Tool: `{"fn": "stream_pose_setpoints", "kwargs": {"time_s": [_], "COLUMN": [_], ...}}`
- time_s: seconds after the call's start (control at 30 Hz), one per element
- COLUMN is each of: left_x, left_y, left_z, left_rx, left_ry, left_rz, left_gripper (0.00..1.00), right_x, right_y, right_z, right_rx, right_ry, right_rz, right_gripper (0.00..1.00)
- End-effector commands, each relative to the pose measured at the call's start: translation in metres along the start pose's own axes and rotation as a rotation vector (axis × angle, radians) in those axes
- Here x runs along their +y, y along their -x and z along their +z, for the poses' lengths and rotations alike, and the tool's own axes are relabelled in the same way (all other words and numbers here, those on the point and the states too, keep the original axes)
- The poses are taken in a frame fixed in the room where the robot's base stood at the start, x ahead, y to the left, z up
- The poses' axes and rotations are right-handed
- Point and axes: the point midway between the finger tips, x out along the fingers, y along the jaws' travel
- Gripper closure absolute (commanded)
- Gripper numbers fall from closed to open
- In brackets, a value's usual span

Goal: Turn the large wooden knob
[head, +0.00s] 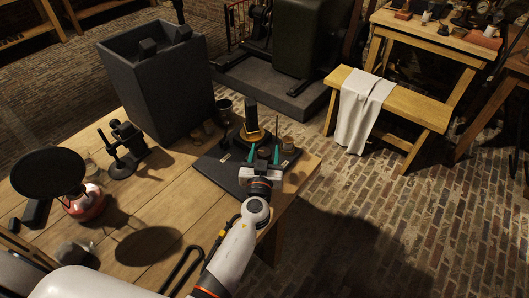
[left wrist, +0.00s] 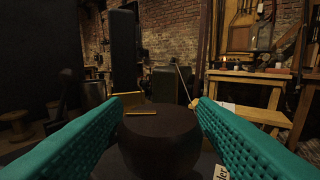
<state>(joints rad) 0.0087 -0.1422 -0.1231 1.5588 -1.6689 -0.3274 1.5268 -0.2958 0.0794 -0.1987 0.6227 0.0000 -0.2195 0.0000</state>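The large wooden knob (left wrist: 160,145) is a dark, round, drum-shaped piece with a light strip on its top, seen in the left wrist view. In the head view it is a small dark shape (head: 264,153) on a dark board (head: 222,172) near the table's right corner. My left gripper (head: 264,155) is open, with its teal fingers pointing at the board and one on each side of the knob. In the left wrist view gaps show beside the knob's upper part; contact lower down cannot be told. My right gripper is not in view.
A tall black post with a brass base (head: 252,122) stands just behind the knob on the board. A dark cup (head: 223,110) and a large grey box (head: 158,85) stand farther back. A red lamp-like object (head: 85,200) is at left. Bare tabletop (head: 185,205) lies between.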

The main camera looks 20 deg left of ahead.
Motion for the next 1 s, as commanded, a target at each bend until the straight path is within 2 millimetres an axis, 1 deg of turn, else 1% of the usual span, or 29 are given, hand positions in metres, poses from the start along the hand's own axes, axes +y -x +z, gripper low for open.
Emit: {"fn": "stream_pose_setpoints", "kwargs": {"time_s": [0.03, 0.2, 0.57, 1.0], "left_x": [0.0001, 0.0001, 0.0007, 0.0002], "left_y": [0.0001, 0.0002, 0.0003, 0.0009], "left_z": [0.0, 0.0, 0.0001, -0.0002], "left_rx": [0.0, 0.0, 0.0, 0.004], "left_ry": [0.0, 0.0, -0.002, 0.006], "left_rz": [0.0, 0.0, -0.042, -0.22], "left_gripper": [0.56, 0.83, 0.84, 0.84], "right_x": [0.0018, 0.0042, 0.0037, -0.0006], "right_y": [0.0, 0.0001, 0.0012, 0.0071], "right_z": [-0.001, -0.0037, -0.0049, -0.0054], "right_rx": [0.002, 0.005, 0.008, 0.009], "right_ry": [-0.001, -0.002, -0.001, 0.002], "right_rz": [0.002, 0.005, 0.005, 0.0], "right_gripper": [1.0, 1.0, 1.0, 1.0]}}
